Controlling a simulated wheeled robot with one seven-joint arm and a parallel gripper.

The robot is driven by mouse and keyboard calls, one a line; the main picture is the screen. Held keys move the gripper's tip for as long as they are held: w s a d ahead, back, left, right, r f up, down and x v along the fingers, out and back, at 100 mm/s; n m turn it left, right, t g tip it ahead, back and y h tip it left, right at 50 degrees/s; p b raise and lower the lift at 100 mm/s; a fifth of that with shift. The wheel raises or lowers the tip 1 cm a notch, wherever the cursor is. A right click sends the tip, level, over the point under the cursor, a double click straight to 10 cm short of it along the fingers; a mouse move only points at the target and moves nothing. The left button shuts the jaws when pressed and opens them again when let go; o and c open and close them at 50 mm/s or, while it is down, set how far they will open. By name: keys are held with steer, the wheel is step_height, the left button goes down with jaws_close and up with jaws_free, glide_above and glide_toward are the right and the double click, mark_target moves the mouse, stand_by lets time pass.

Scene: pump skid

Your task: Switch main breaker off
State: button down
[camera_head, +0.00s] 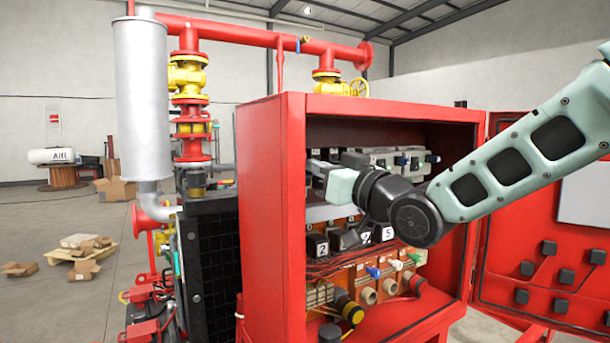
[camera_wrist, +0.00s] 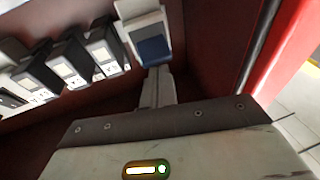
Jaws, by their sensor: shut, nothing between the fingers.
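A pale grey breaker-like unit with a dark blue part (camera_wrist: 152,48) is at the top middle of the wrist view. I cannot read a label that confirms it as the main breaker. My gripper (camera_head: 313,167) is inside the red cabinet's upper left, by the upper row of devices. Its shut, empty fingers (camera_wrist: 158,88) point at the blue part in the wrist view. They are close to it or touching; I cannot tell which. In the head view my gripper and wrist cover part of the upper row.
The red cabinet (camera_head: 271,150) is open, its door (camera_head: 545,225) swung right. Several smaller breakers (camera_wrist: 70,65) stand beside the blue-faced unit. Black numbered blocks (camera_head: 318,245) and coloured valves (camera_head: 374,271) sit lower. The cabinet's side wall is close to my gripper.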

steer(key=shift+f, duration=0.25)
steer(key=shift+f+b, duration=0.35)
steer(key=shift+b, duration=0.25)
steer(key=shift+f+b, duration=0.25)
steer(key=shift+b, duration=0.05)
steer(key=shift+r, duration=0.1)
steer(key=s+d, duration=0.4)
steer(key=s, duration=0.1)
steer(key=shift+s+r+b, duration=0.3)
steer(key=shift+s+b, duration=0.05)
steer(key=shift+s, duration=0.05)
